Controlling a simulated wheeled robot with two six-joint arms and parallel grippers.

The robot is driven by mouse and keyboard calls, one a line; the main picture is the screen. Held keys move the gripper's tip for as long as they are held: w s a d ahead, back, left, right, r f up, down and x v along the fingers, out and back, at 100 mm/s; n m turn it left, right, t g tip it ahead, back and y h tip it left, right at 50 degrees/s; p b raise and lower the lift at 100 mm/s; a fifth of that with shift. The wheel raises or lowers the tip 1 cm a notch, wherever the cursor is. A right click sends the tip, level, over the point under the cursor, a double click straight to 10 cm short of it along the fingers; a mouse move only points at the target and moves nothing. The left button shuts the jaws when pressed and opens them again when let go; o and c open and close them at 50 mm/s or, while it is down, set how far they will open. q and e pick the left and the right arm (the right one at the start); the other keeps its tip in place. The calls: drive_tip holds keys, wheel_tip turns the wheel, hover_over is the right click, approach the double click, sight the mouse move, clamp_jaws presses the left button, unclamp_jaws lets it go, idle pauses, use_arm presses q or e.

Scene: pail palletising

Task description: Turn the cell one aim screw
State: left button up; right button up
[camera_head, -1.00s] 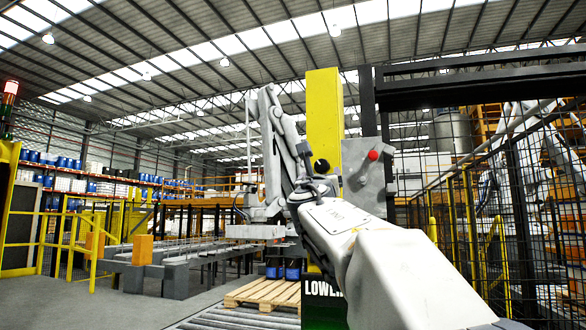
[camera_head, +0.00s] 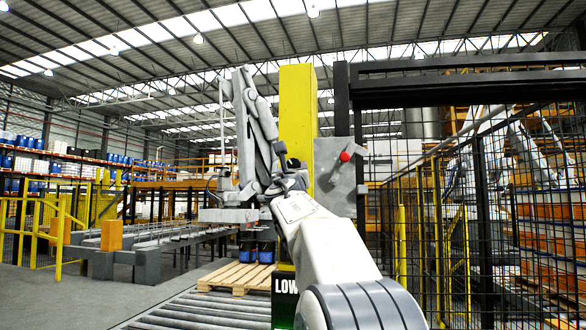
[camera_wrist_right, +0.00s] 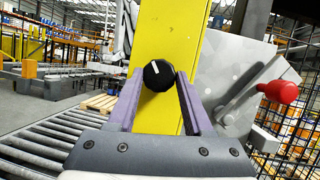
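The aim screw appears as a round black knob (camera_head: 293,163) with a white mark, on a yellow post (camera_head: 297,105). In the right wrist view the knob (camera_wrist_right: 158,75) faces me, its white mark pointing up and slightly left. My right gripper (camera_wrist_right: 160,78) is open, with one purple finger on each side of the knob in the picture. A small gap shows on the left; whether the right finger touches, I cannot tell. In the head view my right gripper (camera_head: 290,178) is at the post, just below the knob. My left gripper is not in view.
A grey plate with a red-knobbed lever (camera_head: 345,156) is just right of the post. Black mesh fencing (camera_head: 450,220) closes the right side. A roller conveyor (camera_head: 200,308) and wooden pallet (camera_head: 236,278) lie below left. A large grey robot arm (camera_head: 250,130) stands behind.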

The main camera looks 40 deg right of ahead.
clamp_jaws()
drive_tip(key=shift+n, duration=0.4)
drive_tip(key=n+y, duration=0.1)
drive_tip(key=n+p, duration=0.1)
drive_tip(key=n, duration=0.1)
drive_tip(key=shift+s+d+r+t+y, duration=0.1)
drive_tip(key=shift+r+t+y, duration=0.1)
drive_tip(key=shift+t+y, duration=0.15)
drive_tip(key=shift+n+y+p, duration=1.15)
drive_tip(key=shift+n+y, duration=0.1)
drive_tip(key=shift+n, duration=1.35)
drive_tip(key=o, duration=0.7)
unclamp_jaws()
drive_tip(key=shift+s, duration=0.1)
